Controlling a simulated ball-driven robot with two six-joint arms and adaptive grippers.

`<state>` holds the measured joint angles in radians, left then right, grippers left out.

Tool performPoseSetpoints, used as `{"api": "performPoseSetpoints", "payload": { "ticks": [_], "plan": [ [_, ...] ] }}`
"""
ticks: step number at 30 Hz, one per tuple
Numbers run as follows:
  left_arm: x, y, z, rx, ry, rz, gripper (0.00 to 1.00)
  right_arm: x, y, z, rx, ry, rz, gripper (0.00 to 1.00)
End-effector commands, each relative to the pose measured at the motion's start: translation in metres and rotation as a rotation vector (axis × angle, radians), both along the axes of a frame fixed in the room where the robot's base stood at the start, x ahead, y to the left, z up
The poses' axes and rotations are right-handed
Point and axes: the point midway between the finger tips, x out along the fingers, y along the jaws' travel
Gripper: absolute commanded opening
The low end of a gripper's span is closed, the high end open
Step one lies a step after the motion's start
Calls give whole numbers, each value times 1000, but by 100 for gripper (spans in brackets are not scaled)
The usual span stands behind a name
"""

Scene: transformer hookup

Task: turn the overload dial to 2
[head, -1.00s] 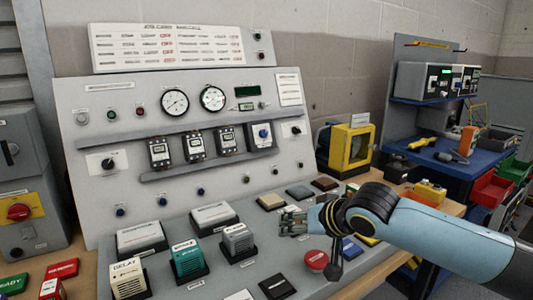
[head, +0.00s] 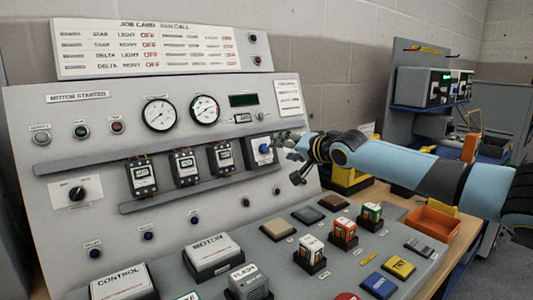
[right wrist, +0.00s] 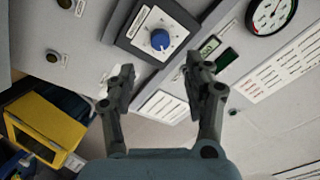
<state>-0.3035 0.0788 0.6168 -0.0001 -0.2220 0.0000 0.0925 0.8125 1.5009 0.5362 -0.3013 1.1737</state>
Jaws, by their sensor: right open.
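The overload dial, a blue knob (head: 264,149), sits on a grey module with a white face at the right end of the panel's lower shelf. It also shows in the right wrist view as a blue knob (right wrist: 160,39) in a white square with small marks around it. The numbers and the setting are too small to read. My right gripper (head: 288,144) is just right of the dial. In the right wrist view the gripper's fingers (right wrist: 160,66) are apart and empty, with the dial ahead between them and not touched. My left gripper is not in view.
Several breaker modules (head: 186,166) stand left of the dial on the shelf. Two round gauges (head: 159,114) and a green display (head: 243,100) are above. A yellow-framed box (right wrist: 45,130) shows beside the panel. Blocks and buttons cover the sloped desk below.

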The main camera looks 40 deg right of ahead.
Motion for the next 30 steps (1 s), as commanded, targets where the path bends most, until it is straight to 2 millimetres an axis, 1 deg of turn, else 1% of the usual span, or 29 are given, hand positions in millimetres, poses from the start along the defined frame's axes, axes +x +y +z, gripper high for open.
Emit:
{"api": "performPoseSetpoints", "payload": {
  "ticks": [1, 3, 5, 8, 12, 15, 17, 20, 26, 30],
  "plan": [
    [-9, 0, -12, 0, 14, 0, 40, 10, -1, -7, 6, -4, -1, 52],
    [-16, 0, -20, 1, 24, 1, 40, 24, -3, -11, 6, -4, -3, 52],
    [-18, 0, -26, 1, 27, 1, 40, 35, -3, -13, 8, -5, 0, 52],
    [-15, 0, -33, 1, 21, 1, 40, 52, -6, -17, 6, -3, -1, 52],
    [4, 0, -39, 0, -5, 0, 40, 70, -9, -21, 4, -1, -1, 52],
    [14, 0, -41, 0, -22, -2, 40, 77, -9, -22, 1, 0, 1, 52],
    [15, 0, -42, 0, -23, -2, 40, 80, -10, -22, 1, 0, 2, 52],
    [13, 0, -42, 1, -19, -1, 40, 81, -10, -22, 0, 1, 2, 52],
    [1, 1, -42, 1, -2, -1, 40, 81, -10, -22, -1, 1, 3, 52],
    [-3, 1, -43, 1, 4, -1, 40, 81, -10, -22, -1, 1, 2, 34]
  ]
}}
